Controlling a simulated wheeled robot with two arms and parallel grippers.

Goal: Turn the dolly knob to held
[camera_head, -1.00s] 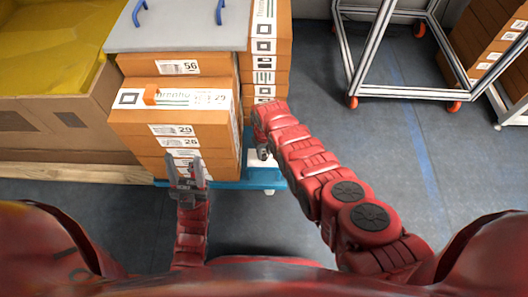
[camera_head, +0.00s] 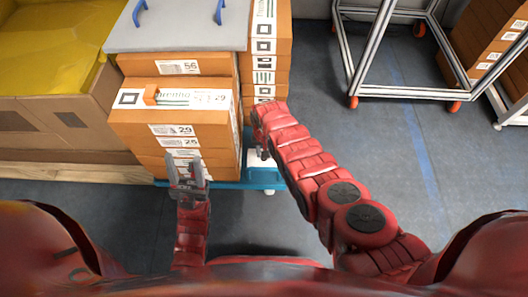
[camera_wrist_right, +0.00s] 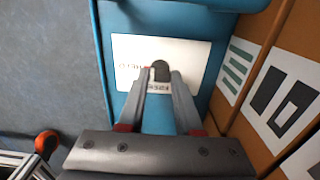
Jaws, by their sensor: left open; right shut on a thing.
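The dolly (camera_head: 230,184) is a blue platform under the stacked boxes. In the right wrist view its blue end (camera_wrist_right: 125,20) carries a white plate (camera_wrist_right: 195,60) with a dark knob (camera_wrist_right: 160,70). My right gripper (camera_wrist_right: 159,80) has its fingers around the knob and is shut on it. Orange lettering shows left of the knob and a dark label below it, partly covered by the fingers. In the head view my right arm hides the knob. My left gripper (camera_head: 187,172) is open and empty, in front of the box stack.
Orange-brown boxes (camera_head: 195,128) are stacked on the dolly, with a grey lid with blue handles (camera_head: 180,35) on top. A carton with yellow lining (camera_head: 50,55) stands left. A white wheeled frame (camera_head: 395,95) stands back right.

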